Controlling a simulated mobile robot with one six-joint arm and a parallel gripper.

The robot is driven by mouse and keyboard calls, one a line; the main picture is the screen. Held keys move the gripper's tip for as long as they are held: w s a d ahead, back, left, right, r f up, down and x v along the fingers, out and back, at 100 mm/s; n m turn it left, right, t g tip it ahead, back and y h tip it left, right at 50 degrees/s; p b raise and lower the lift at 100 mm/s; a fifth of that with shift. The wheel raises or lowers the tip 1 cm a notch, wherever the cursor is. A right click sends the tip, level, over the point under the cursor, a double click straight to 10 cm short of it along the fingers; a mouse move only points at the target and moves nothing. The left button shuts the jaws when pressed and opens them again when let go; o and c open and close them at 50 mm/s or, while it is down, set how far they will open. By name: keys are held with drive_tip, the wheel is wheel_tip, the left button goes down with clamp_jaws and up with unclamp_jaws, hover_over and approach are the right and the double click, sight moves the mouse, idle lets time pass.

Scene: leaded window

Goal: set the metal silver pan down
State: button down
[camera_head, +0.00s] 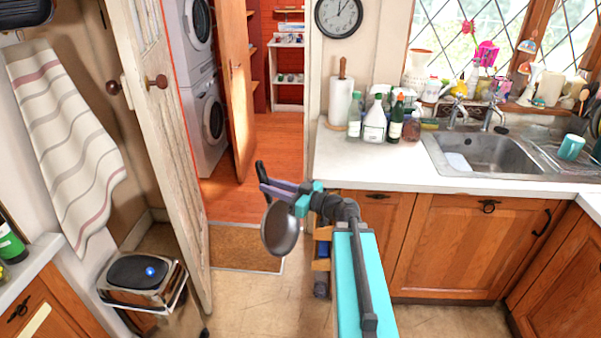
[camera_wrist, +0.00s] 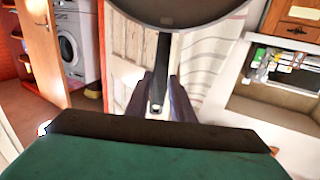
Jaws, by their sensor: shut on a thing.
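The silver metal pan (camera_head: 281,229) hangs in the air at the middle of the head view, tilted with its round side toward the camera. My gripper (camera_head: 275,190) is shut on the pan's dark handle. In the wrist view the handle runs between the two fingers of my gripper (camera_wrist: 160,95), and part of the pan (camera_wrist: 175,12) shows at the top edge. The pan touches no surface that I can see. It is left of the white counter (camera_head: 350,165) and above the floor.
The counter's front left is bare. Bottles (camera_head: 374,122) and a paper towel roll (camera_head: 340,103) stand at its back left, and a sink (camera_head: 485,155) is set into it. An open door (camera_head: 165,130) and a metal bin (camera_head: 142,280) are on the left. A doormat (camera_head: 240,247) lies on the floor.

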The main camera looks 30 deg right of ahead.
drive_tip(key=s+a+f+n+g+y, duration=0.1)
drive_tip(key=a+f+n+g+y, duration=0.1)
drive_tip(key=a, duration=0.7)
drive_tip(key=s+a+f+n+g+y, duration=0.1)
drive_tip(key=a+f+n+g+y, duration=0.1)
drive_tip(key=a, duration=0.7)
drive_tip(key=shift+s+f+n+g+y, duration=0.2)
drive_tip(key=shift+n+g+y, duration=0.3)
drive_tip(key=shift+y, duration=0.5)
